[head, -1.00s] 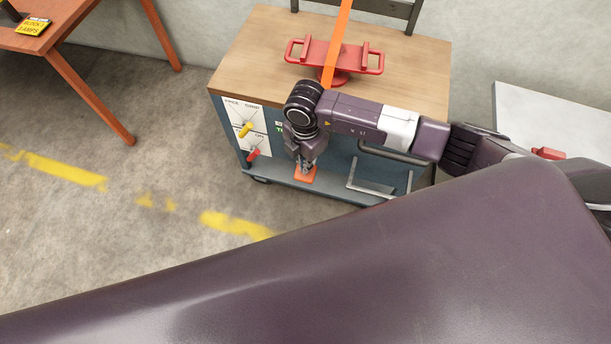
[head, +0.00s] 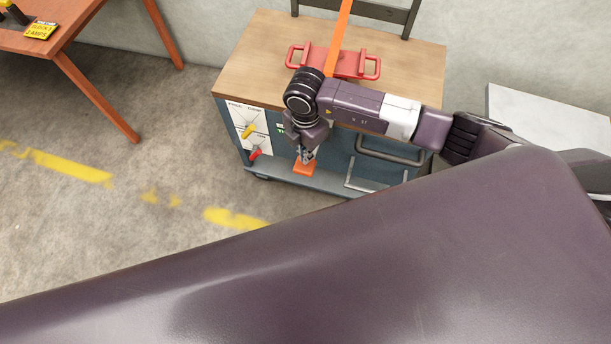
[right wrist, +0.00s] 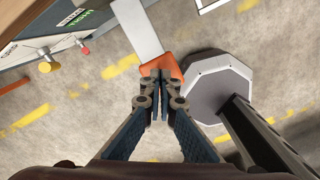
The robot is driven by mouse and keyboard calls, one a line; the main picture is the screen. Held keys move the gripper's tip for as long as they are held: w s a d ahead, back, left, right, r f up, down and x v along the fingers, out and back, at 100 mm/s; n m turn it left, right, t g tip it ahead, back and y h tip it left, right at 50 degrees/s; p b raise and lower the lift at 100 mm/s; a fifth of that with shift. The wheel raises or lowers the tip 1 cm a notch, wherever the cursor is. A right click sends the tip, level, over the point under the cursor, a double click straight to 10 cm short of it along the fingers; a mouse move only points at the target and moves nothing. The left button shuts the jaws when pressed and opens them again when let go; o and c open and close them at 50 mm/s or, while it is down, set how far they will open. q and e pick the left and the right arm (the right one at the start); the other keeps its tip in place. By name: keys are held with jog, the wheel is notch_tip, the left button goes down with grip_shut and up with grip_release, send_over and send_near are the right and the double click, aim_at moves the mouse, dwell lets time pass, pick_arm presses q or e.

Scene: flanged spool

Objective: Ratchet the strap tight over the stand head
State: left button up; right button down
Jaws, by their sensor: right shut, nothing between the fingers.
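The red stand head (head: 352,65) with a handle at each end sits on the wooden cart top. An orange strap (head: 340,38) runs up from it and out of the picture. My right gripper (head: 305,160) points down in front of the cart, just above an orange pad (head: 306,170). In the right wrist view, the shut fingertips (right wrist: 160,75) are at the orange pad (right wrist: 174,66), which ends a pale grey bar (right wrist: 138,30). They hold nothing; whether they touch the pad I cannot tell. My right arm hides the stand's base. My left gripper is out of view.
The cart's front panel carries a yellow knob (head: 249,131) and a red knob (head: 255,153). Metal handles (head: 385,150) stick out at its front right. An orange table (head: 62,45) stands at the left and a grey-topped surface (head: 535,112) at the right.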

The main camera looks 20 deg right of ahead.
jog(key=shift+r, duration=0.1)
notch_tip(320, 180, up, 5)
jog(key=p, duration=0.4)
dwell(0.3)
